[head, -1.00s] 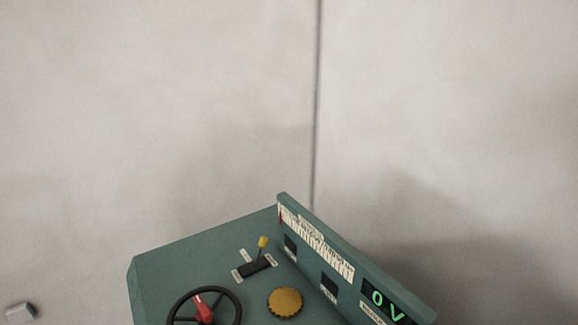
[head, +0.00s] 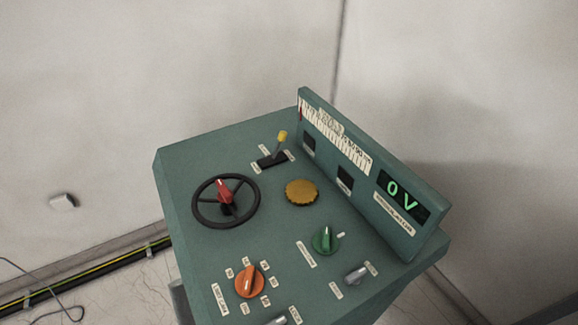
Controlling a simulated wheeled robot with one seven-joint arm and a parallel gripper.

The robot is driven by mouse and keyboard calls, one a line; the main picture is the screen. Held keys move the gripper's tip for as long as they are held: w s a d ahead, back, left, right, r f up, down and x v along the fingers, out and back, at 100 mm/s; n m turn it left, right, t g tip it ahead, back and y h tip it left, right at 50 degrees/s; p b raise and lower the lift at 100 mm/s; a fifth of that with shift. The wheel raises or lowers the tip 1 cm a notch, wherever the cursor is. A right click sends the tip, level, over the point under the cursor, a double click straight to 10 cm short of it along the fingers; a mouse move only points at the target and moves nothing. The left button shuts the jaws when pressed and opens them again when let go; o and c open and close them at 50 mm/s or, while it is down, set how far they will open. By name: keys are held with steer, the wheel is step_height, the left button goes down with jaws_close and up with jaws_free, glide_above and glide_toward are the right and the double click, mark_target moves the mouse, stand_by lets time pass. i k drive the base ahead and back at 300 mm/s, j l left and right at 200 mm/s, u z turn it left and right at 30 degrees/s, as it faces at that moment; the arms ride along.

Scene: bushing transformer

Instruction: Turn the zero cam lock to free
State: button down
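A green control console (head: 200,165) fills the lower middle of the head view. A small grey metal knob (head: 357,274) sits at its lower right with pale label plates on both sides. Another grey part (head: 275,321) is cut off by the bottom edge. The labels are too small to read, so I cannot tell which control is the zero cam lock or how it is set. My gripper is not in view.
The console carries a black handwheel (head: 226,202) with a red pointer, a yellow-tipped lever (head: 281,138), a yellow round knob (head: 301,193), a green knob (head: 325,240) and an orange selector (head: 250,281). The upright panel display (head: 403,195) reads 0 V. Cables (head: 85,282) run along the wall at left.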

mark_target(354, 278)
steer(key=k+l+u, duration=0.6)
steer(key=k, duration=0.2)
steer(key=j, duration=0.1)
